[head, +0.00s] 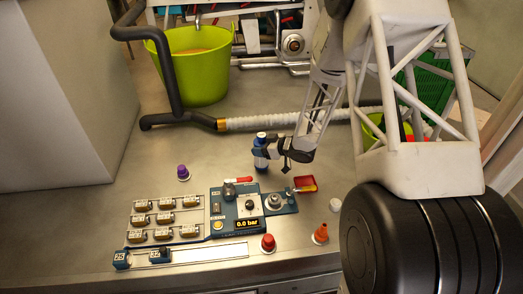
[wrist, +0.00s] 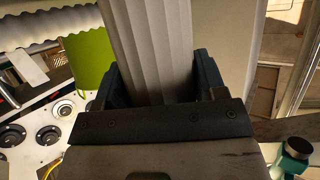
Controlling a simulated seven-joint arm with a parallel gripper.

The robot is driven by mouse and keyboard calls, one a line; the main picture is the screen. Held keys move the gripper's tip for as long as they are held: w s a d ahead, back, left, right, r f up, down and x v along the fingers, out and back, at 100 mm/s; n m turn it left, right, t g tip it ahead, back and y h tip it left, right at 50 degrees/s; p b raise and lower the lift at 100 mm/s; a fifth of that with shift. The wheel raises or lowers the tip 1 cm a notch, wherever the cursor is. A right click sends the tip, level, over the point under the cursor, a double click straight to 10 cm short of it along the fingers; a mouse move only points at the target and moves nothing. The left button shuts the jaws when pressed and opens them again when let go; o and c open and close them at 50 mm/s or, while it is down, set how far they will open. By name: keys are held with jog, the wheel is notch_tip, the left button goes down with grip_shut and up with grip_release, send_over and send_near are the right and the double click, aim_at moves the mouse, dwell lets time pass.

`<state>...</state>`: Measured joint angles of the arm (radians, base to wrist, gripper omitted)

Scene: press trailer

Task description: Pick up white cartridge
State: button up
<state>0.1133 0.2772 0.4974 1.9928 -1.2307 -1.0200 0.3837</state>
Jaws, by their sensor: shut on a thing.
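My gripper (head: 263,155) is in the middle of the head view, above the metal worktop and behind the blue panel. Its dark blue fingers are shut on a pale ribbed piece (wrist: 148,40), which runs up from between the jaws in the wrist view. In the head view the fingers hide most of that piece, and I cannot tell whether it is the white cartridge. A small white piece (head: 335,205) stands on the worktop to the right of the panel, apart from my gripper.
The blue panel (head: 230,205) has a gauge reading 0.0 bar. Around it stand a purple piece (head: 183,172), a red piece (head: 268,242), an orange cone (head: 321,235) and a red-yellow tray (head: 305,184). A ribbed hose (head: 262,121) and a green bucket (head: 198,75) lie behind.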

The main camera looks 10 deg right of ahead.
aim_at(261, 135)
jog(key=shift+r, duration=3.95)
jog(key=shift+a, duration=0.1)
